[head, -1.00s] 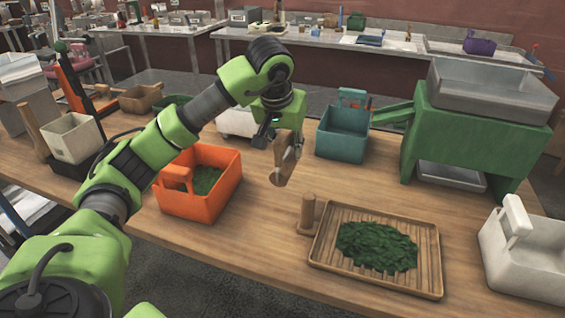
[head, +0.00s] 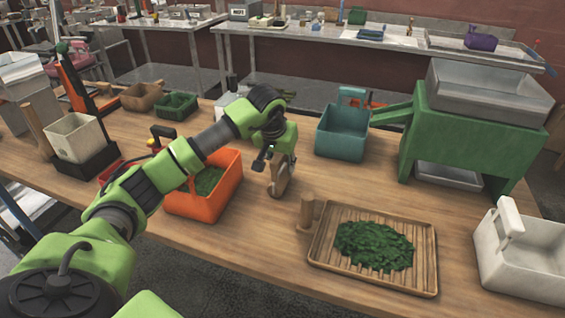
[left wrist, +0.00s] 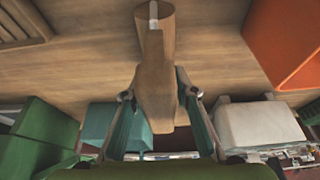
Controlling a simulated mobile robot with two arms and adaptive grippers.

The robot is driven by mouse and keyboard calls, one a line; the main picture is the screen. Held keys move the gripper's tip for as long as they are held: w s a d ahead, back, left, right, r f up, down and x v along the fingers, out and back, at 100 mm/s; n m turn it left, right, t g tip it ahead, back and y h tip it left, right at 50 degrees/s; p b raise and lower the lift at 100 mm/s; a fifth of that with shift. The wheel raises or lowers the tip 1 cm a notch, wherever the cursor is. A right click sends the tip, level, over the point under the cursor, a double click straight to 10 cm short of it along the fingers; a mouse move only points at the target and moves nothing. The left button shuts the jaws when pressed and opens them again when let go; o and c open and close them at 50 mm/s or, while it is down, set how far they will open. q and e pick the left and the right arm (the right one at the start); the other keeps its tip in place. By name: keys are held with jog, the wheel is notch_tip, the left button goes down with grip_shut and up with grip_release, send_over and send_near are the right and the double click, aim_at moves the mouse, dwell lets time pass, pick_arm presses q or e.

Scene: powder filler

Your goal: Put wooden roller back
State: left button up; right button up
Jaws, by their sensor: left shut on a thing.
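My left gripper (head: 277,162) is shut on the wooden roller (head: 281,180), a brown wooden piece hanging below the fingers over the middle of the table. In the left wrist view the roller (left wrist: 155,75) sits between the two fingers, its rounded end pointing away from the gripper. I cannot tell whether its lower end touches the tabletop. A small wooden upright on a base (head: 306,212) stands at the left edge of the ribbed wooden tray (head: 322,262), which holds green leaves (head: 372,245). My right gripper is not in view.
An orange crate (head: 205,205) with leaves stands left of the roller. A teal crate (head: 342,140) is behind it, and a green machine (head: 460,145) at the right rear. A white crate (head: 525,255) is at the right. Bare tabletop (head: 350,182) lies between roller and machine.

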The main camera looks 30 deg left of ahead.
aim_at(276, 159)
pick_arm(q)
jog(key=shift+f, duration=0.15)
jog(key=o, duration=1.2)
jog(key=shift+o, duration=0.2)
jog(key=shift+r, duration=0.2)
jog(key=shift+s+r, duration=0.1)
jog(key=shift+r, duration=0.3)
jog(key=b+v, duration=0.1)
jog(key=v, duration=1)
jog(key=shift+s+d+b, duration=0.1)
jog(key=shift+b, duration=0.2)
